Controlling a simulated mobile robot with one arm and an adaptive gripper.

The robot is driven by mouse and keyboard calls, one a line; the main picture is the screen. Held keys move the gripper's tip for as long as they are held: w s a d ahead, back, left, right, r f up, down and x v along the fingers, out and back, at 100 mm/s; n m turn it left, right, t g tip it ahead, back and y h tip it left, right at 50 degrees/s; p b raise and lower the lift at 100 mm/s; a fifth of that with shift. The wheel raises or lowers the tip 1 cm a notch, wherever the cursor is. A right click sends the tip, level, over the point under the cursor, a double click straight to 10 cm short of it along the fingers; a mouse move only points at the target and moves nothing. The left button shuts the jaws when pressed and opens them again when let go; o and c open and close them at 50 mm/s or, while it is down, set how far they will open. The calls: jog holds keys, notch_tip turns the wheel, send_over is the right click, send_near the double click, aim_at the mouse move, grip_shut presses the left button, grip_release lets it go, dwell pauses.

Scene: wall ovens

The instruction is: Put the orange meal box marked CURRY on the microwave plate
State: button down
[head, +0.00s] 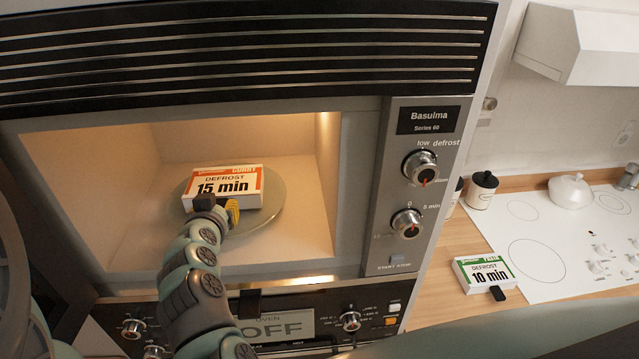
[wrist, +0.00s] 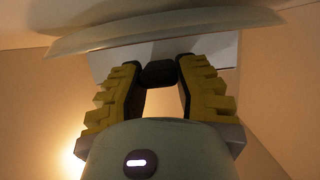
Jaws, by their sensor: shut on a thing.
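The orange and white meal box marked CURRY (head: 225,184) is inside the open lit microwave, over the round plate (head: 270,222), with "DEFROST 15 min" on its front. My gripper (head: 212,206) is shut on the black tab at the front of this box. In the wrist view, my gripper's yellow fingers (wrist: 160,74) pinch the black tab, with the white box (wrist: 225,50) behind it and the plate (wrist: 160,30) along the top. The box is at or just above the plate; I cannot tell whether it rests on it.
The microwave's control panel (head: 415,190) with two knobs is right of the cavity. An oven panel reading OFF (head: 285,325) is below. A green "10 min" box (head: 485,273) lies on the counter at right, by the white hob (head: 560,240).

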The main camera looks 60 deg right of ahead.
jog(key=c, duration=0.8)
grip_release()
jog(key=shift+s, duration=0.1)
jog(key=shift+b+v, duration=0.8)
jog(key=shift+v, duration=0.45)
jog(key=p+v, duration=0.2)
jog(key=v, duration=0.7)
jog(key=shift+a+p, duration=0.2)
jog(key=shift+p, duration=0.2)
